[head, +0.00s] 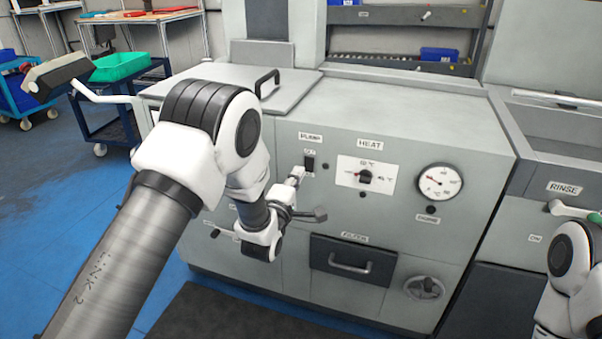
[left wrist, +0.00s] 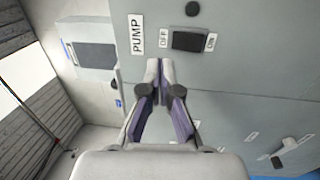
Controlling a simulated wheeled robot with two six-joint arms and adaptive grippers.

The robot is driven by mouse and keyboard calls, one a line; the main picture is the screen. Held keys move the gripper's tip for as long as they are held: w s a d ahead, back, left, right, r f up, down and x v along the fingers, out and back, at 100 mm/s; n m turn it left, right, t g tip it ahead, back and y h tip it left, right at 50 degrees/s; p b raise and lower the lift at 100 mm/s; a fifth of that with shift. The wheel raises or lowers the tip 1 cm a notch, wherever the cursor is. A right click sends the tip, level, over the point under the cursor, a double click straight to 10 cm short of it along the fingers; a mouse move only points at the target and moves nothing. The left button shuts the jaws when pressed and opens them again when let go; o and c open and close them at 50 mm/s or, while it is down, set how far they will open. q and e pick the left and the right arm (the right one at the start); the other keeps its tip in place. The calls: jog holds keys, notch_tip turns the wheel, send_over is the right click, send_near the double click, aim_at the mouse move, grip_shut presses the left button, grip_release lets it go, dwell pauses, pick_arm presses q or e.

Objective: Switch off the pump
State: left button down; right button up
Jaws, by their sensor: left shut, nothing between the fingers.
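The pump switch (head: 309,163) is a small dark rocker on the grey machine's front panel, under the PUMP label (head: 311,137). In the left wrist view the switch (left wrist: 190,41) lies between an OFF label (left wrist: 163,38) and an ON label (left wrist: 211,42). Which side is pressed in, I cannot tell. My left gripper (head: 298,174) is shut and empty, just below the switch in the head view. In the left wrist view its fingertips (left wrist: 160,68) are together, beside the switch on the OFF side. Contact with the panel cannot be told. My right gripper is out of view.
A HEAT dial (head: 365,176) and a round gauge (head: 439,182) sit right of the switch. A drawer handle (head: 350,262) and a handwheel (head: 424,287) are lower down. A lid handle (head: 267,82) rises above the top. A rinse unit stands at the right.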

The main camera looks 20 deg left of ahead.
pick_arm(q)
jog(key=s, duration=0.6)
jog(key=shift+a, duration=0.15)
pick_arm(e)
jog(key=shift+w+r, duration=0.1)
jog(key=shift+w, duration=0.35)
pick_arm(q)
jog(key=shift+s, duration=0.2)
jog(key=s+a+f+m+g, duration=0.1)
jog(key=s+f+g, duration=0.2)
jog(key=s+f, duration=0.35)
jog(key=s+a+f+g+y, duration=0.1)
jog(key=s+a+f+g, duration=0.15)
jog(key=f, duration=0.75)
jog(key=s+f+m+g, duration=0.1)
jog(key=s+f+g, duration=0.2)
jog(key=s+f, duration=0.35)
jog(key=s+f+m+g, duration=0.5)
jog(key=s+f, duration=0.3)
jog(key=s, duration=0.2)
jog(key=s+m+g, duration=0.6)
jog(key=s+m, duration=0.4)
jog(key=s, duration=0.2)
notch_tip(320, 180, up, 17)
jog(key=p, duration=1.8)
jog(key=shift+w+h, duration=0.3)
jog(key=shift+w, duration=0.1)
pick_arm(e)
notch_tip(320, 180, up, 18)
